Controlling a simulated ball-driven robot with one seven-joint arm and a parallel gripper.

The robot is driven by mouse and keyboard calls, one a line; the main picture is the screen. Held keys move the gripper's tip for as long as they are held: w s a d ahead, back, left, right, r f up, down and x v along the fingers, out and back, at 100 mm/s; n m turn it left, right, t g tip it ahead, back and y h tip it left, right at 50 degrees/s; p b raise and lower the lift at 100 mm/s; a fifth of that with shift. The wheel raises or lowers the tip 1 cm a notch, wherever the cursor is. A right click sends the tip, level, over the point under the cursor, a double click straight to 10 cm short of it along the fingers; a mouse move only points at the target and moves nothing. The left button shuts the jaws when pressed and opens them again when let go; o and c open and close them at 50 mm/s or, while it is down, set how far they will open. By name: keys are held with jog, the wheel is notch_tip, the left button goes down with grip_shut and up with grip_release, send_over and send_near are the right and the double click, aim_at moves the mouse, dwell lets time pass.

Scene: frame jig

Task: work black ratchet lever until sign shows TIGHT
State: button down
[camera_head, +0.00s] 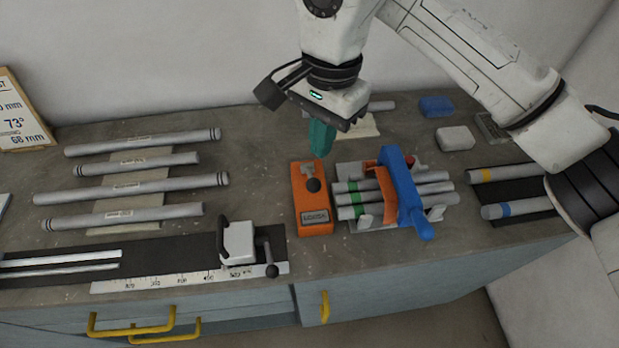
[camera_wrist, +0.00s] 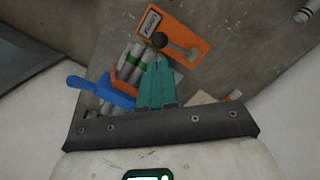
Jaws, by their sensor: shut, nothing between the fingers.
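The orange ratchet unit (camera_head: 300,212) stands on the bench right of centre. Its lever has a black ball knob (camera_head: 313,185) on a short grey arm. The knob also shows in the wrist view (camera_wrist: 160,40), just beyond the fingertips. A small sign (camera_head: 315,217) sits at the unit's front end; its lettering is too small to read surely, also in the wrist view (camera_wrist: 151,22). My gripper (camera_head: 320,153) has its teal fingers shut and empty, pointing down above and behind the knob, apparently apart from it. The fingers also show in the wrist view (camera_wrist: 158,68).
Right of the unit, a blue clamp (camera_head: 402,190) with a handle spans several grey tubes in a jig. More tubes (camera_head: 140,188) lie at left. A white stop (camera_head: 238,243) with its own black-knobbed lever sits on a ruler rail in front. Blue (camera_head: 436,106) and white blocks lie behind.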

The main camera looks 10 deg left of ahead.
aim_at(317, 182)
jog(key=shift+f, duration=0.1)
jog(key=shift+s+a+f+b, duration=0.15)
jog(key=shift+f+b, duration=0.55)
jog(key=shift+f, duration=1)
jog(key=shift+s+a+f+b, duration=0.15)
jog(key=shift+f+b, duration=0.55)
jog(key=shift+f, duration=1)
jog(key=shift+d, duration=0.1)
notch_tip(317, 182, down, 4)
jog(key=b, duration=0.3)
jog(key=shift+r, duration=0.25)
jog(key=shift+w+d+r+b, duration=0.25)
jog(key=shift+w+d, duration=0.15)
jog(key=shift+w, duration=0.3)
jog(key=shift+w+d+r+b, duration=0.25)
jog(key=shift+w+d, duration=0.15)
jog(key=shift+w, duration=0.25)
